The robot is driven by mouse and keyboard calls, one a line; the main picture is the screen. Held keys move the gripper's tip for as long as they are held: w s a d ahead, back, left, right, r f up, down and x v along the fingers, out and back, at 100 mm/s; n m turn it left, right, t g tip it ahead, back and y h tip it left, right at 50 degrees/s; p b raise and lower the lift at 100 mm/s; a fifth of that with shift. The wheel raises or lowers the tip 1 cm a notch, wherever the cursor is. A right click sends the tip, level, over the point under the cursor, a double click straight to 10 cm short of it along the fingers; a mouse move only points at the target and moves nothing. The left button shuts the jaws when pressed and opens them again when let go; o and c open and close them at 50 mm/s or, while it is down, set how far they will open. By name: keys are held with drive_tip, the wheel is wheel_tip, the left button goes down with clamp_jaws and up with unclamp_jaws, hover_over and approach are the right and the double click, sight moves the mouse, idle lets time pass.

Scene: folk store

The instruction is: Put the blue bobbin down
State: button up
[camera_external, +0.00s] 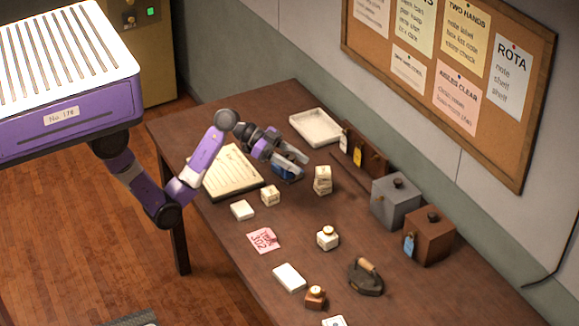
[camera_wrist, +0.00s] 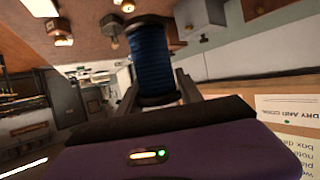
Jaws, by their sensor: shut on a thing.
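The blue bobbin (camera_external: 284,174) is in my gripper (camera_external: 299,168) on the far half of the table. In the wrist view the blue bobbin (camera_wrist: 152,58) fills the space between the two fingers of my gripper (camera_wrist: 152,88), with dark blue thread and a dark flange at its end. My gripper is shut on it. In the external view the fingers partly hide the bobbin. I cannot tell whether it touches the table or hangs just above it.
A stack of small cream blocks (camera_external: 322,181) stands close at the right. Grey (camera_external: 396,204) and brown (camera_external: 430,238) boxes line the wall side.

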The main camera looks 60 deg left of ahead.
drive_tip(key=shift+d+r, duration=0.1)
drive_tip(key=shift+r, duration=0.35)
drive_tip(key=w+d+n+t+y+b, duration=0.25)
drive_tip(key=w+d, duration=0.35)
drive_tip(key=d, duration=0.4)
drive_tip(key=w+d+n+t+y+b, duration=0.1)
drive_tip(key=w+d+b, duration=0.2)
drive_tip(key=w+d, duration=0.55)
drive_tip(key=w+a+n+t+y, duration=0.1)
drive_tip(key=w+a+n+y, duration=0.1)
drive_tip(key=n+y, duration=0.2)
drive_tip(key=shift+h, duration=0.25)
drive_tip(key=f+p, duration=0.1)
drive_tip(key=f, duration=1.8)
drive_tip(key=shift+w+f, duration=0.1)
drive_tip(key=shift+w, duration=0.1)
drive_tip(key=shift+f, duration=0.2)
drive_tip(key=o, duration=1.3)
